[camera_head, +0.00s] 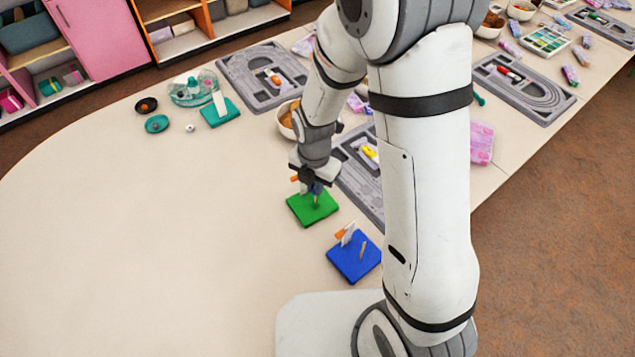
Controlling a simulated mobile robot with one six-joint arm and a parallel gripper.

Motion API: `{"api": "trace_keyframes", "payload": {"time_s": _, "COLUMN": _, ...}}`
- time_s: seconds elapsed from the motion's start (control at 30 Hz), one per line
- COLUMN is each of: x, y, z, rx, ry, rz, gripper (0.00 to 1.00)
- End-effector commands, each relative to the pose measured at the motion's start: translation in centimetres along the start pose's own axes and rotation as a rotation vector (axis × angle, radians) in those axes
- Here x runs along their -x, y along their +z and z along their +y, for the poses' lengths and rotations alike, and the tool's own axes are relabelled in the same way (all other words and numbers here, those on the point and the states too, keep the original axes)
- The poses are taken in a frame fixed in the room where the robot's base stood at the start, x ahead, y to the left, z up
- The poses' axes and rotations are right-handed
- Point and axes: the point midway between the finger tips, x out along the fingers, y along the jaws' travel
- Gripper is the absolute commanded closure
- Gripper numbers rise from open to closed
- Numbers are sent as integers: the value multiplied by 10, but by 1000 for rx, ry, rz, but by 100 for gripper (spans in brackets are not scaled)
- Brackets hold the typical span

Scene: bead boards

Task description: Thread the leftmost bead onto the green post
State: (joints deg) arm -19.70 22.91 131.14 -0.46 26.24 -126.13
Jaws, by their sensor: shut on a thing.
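A flat green board (318,211) lies on the table near the middle of the view. Its thin post (315,200) stands up from it, and the top of the post is hidden by my gripper. My gripper (314,188) points down just above the green board and is shut on a small bead, mostly hidden, with a bluish patch showing between the fingers. I cannot tell whether the bead is around the post or only above it. A small white bead-like thing (190,128) lies alone on the table at the left.
A blue board (352,262) with a wooden post and a white and orange piece lies close to the right. A teal board (225,117), a teal dish (157,124) and grey trays (240,83) lie farther back. The table's left front is clear.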

Motion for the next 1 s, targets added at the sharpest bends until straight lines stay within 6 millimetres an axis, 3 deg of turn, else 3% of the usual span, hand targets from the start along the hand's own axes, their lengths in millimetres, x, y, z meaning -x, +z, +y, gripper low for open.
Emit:
{"api": "trace_keyframes", "payload": {"time_s": 0.13, "x": 0, "y": 0, "z": 0, "rx": 0, "ry": 0, "rz": 0, "gripper": 100}}
{"api": "trace_keyframes", "payload": {"time_s": 0.17, "x": 0, "y": 0, "z": 0, "rx": 0, "ry": 0, "rz": 0, "gripper": 88}}
{"api": "trace_keyframes", "payload": {"time_s": 0.47, "x": 0, "y": 0, "z": 0, "rx": 1, "ry": 0, "rz": 0, "gripper": 64}}
{"api": "trace_keyframes", "payload": {"time_s": 0.77, "x": 5, "y": 0, "z": 1, "rx": 1, "ry": 3, "rz": -2, "gripper": 64}}
{"api": "trace_keyframes", "payload": {"time_s": 1.0, "x": 42, "y": 2, "z": 2, "rx": 1, "ry": 5, "rz": -4, "gripper": 64}}
